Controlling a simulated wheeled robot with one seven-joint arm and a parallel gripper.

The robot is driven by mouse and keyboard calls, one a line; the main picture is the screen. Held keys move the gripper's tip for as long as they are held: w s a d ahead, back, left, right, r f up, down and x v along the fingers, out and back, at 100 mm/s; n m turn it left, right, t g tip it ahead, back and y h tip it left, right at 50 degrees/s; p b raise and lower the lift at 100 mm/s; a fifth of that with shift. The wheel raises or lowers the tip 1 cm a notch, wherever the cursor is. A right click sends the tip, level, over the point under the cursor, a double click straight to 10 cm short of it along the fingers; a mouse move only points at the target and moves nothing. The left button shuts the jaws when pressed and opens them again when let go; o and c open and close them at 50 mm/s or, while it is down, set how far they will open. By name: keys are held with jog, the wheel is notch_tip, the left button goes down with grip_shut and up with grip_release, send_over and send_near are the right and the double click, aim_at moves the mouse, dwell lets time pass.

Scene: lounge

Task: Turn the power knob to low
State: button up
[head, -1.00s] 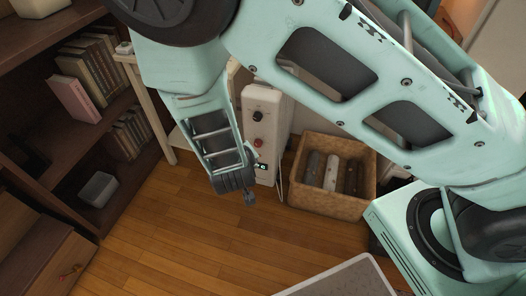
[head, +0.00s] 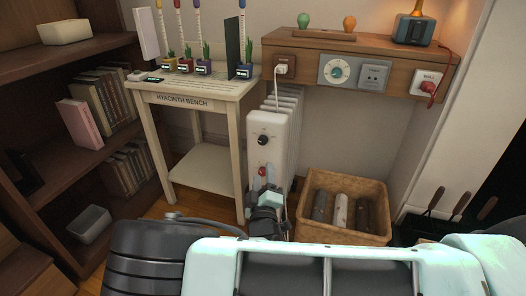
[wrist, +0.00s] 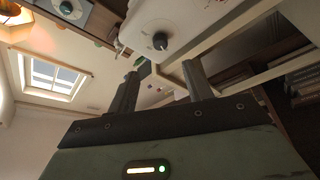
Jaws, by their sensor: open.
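A white radiator (head: 283,125) stands against the wall, right of the small bench. Its front carries a black knob (head: 263,140) and, lower down, a red knob or button (head: 262,170). I see no readable labels, so I cannot tell which is the power knob or its setting. My gripper (head: 268,182) is in front of the radiator's lower front and partly covers it. In the wrist view the fingers of my gripper (wrist: 162,82) are apart with nothing between them. Beyond them a dark knob (wrist: 160,41) shows on the white radiator front (wrist: 180,25), apart from the fingertips.
A wicker basket (head: 340,234) with rolled items stands right of the radiator. The bench (head: 190,92) with several small plants is left. A wooden wall shelf (head: 310,62) with a dial plate (head: 339,71) and sockets hangs above. A white cord hangs beside the radiator. A bookcase is far left.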

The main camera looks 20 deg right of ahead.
aim_at(263, 143)
jog(key=b+x, duration=0.2)
jog(key=x, duration=1)
jog(key=shift+f+b, duration=0.1)
jog(key=shift+b, duration=0.2)
jog(key=shift+s, duration=0.1)
jog(key=c, duration=1)
